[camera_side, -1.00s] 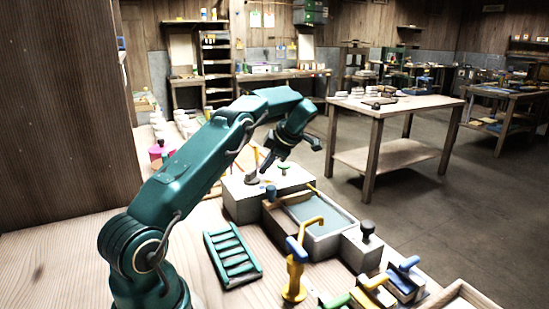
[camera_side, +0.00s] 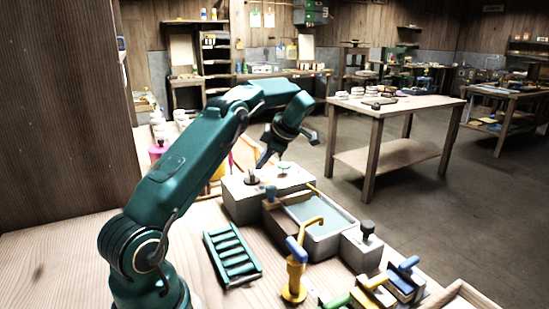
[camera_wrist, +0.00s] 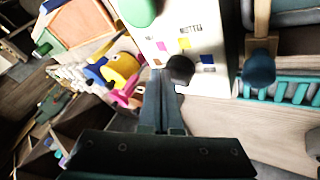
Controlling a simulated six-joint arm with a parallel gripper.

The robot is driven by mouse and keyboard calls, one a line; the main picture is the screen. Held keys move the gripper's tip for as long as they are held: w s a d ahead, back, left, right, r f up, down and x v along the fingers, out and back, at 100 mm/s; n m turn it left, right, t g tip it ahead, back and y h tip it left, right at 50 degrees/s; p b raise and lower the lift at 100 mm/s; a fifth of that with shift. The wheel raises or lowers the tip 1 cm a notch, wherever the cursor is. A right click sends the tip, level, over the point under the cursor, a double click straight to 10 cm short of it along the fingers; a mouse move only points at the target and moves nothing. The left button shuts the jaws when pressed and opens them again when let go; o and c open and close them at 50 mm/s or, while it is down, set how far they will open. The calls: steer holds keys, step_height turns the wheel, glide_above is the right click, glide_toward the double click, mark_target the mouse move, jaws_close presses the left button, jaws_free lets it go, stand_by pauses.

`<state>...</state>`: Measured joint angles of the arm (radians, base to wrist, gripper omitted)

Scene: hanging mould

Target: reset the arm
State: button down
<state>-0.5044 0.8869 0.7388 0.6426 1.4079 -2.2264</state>
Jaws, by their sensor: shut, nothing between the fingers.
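My gripper (camera_side: 264,160) hangs at the end of my green arm, above and behind the pale box (camera_side: 243,200) with knobs on its top. In the wrist view my gripper (camera_wrist: 160,76) shows its two dark fingers together, with nothing between them. Their tips show beside a dark round knob (camera_wrist: 181,70) on the white top of the box. I cannot tell from this view how far the tips are above that top. A green knob (camera_wrist: 138,10) also shows at the upper edge of the wrist view.
A basin (camera_side: 322,220) and a yellow tap with a blue handle (camera_side: 296,265) stand in front of the box. A green slatted rack (camera_side: 232,255) lies on the bench. Blue- and yellow-handled blocks (camera_side: 400,280) sit at the lower right. A pink container (camera_side: 157,152) stands behind my arm.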

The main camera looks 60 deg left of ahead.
steer(key=s+d+r+m+t, duration=0.2)
steer(key=d+r+m+t, duration=0.4)
steer(key=d+r, duration=0.9)
steer(key=s+d+f+m+t+h, duration=0.1)
steer(key=s+d+f+m+h, duration=0.2)
steer(key=s+d+f+m, duration=0.2)
steer(key=s+d+f+m+h, duration=0.4)
steer(key=d+m, duration=0.8)
steer(key=m, duration=0.7)
steer(key=shift+s+f+t, duration=0.4)
steer(key=shift+s+f, duration=0.65)
steer(key=shift+s, duration=1.15)
